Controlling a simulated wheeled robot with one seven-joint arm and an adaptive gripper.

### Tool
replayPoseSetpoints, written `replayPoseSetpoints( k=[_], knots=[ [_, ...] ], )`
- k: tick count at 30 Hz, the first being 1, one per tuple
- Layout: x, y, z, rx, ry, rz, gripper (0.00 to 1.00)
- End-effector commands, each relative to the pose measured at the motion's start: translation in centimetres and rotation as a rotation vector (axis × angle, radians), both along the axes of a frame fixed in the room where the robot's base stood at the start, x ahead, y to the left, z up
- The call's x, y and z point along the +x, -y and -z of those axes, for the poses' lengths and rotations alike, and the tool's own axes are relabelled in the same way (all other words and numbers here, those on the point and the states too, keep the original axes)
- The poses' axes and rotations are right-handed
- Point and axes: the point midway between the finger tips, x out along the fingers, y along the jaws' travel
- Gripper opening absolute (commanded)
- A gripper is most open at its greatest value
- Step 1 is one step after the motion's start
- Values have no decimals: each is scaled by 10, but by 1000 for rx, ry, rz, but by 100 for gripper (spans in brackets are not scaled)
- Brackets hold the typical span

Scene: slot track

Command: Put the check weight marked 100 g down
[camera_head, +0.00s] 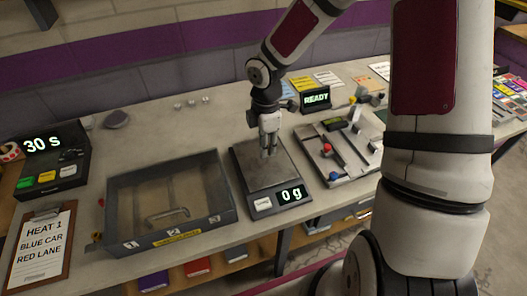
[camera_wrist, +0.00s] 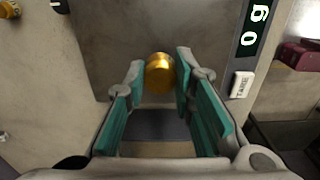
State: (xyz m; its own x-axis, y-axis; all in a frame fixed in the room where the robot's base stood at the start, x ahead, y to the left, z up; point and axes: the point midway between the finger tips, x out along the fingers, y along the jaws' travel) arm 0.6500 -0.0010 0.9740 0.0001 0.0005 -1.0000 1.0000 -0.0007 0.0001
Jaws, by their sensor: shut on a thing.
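A round brass-coloured weight (camera_wrist: 160,74) shows between the fingertips of my gripper (camera_wrist: 161,68) in the wrist view; no marking on it can be read. In the head view my gripper (camera_head: 268,150) points down over the plate of the bench scale (camera_head: 255,178), and the weight cannot be made out there. The scale also shows in the wrist view (camera_wrist: 205,30), behind the weight. Its display (camera_head: 291,194) reads 0 g. My gripper is shut on the weight. I cannot tell how large the gap to the plate is.
A READY display (camera_head: 316,98) stands behind. Several small weights (camera_head: 191,103) stand at the back of the bench.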

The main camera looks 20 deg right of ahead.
Motion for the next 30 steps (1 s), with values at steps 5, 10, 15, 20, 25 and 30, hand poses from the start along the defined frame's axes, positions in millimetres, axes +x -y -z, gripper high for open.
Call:
replayPoseSetpoints(
  k=[5, 10, 15, 20, 25, 30],
  knots=[
    [6, -3, 4, 0, -2, 0, 0],
    [5, -4, 25, 0, -4, -3, 0],
    [6, -3, 36, -1, 0, -1, 0],
    [6, -3, 36, -1, 0, -1, 0],
    [6, -3, 39, -1, 0, -1, 30],
    [6, -3, 38, -1, 0, 0, 43]
  ],
)
